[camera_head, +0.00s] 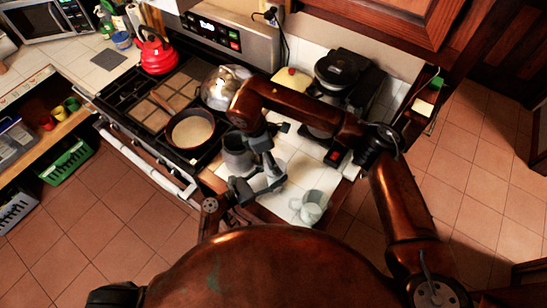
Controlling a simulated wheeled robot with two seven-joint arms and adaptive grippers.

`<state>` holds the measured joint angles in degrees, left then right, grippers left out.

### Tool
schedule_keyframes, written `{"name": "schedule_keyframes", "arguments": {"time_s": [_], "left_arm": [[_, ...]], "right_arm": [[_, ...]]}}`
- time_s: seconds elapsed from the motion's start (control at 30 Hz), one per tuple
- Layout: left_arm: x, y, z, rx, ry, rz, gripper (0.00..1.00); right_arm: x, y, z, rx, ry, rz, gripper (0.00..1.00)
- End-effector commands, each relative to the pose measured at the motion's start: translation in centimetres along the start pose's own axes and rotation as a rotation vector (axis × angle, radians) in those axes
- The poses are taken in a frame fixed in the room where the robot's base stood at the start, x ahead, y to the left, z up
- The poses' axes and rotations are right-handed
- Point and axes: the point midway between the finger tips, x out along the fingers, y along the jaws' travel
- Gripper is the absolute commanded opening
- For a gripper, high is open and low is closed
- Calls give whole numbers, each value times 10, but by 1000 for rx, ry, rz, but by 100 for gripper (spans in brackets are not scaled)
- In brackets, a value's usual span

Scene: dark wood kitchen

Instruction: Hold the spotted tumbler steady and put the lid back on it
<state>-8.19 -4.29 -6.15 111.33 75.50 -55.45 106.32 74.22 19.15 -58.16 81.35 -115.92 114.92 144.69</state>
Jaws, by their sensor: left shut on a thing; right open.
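My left gripper (262,186) reaches in low over the counter right of the stove. It is shut on a pale grey thing, which I take for the tumbler (264,180). The fingers hide much of it, and no spots can be made out. My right arm arches over from the right. Its gripper (270,142) points down just above and behind the left one. It is open, and I see nothing between its fingers. I cannot make out the lid for certain.
A white mug (312,206) stands right of the grippers near the counter edge. A grey pot-like vessel (237,154) stands close on the left. A pan (190,129) and red kettle (156,52) are on the stove. A black appliance (338,70) stands behind.

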Motion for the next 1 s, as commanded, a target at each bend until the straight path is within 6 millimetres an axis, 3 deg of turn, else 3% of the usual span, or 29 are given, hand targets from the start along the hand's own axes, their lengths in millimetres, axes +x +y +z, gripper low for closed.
{"name": "schedule_keyframes", "arguments": {"time_s": [0.27, 1.0], "left_arm": [[0, 0, 2, 1, -3, 0, 0], [0, 0, 2, 1, -3, 0, 0]], "right_arm": [[-1, 1, 2, -169, 14, 3, 71], [-14, 2, 9, -1666, 119, 139, 71]]}}
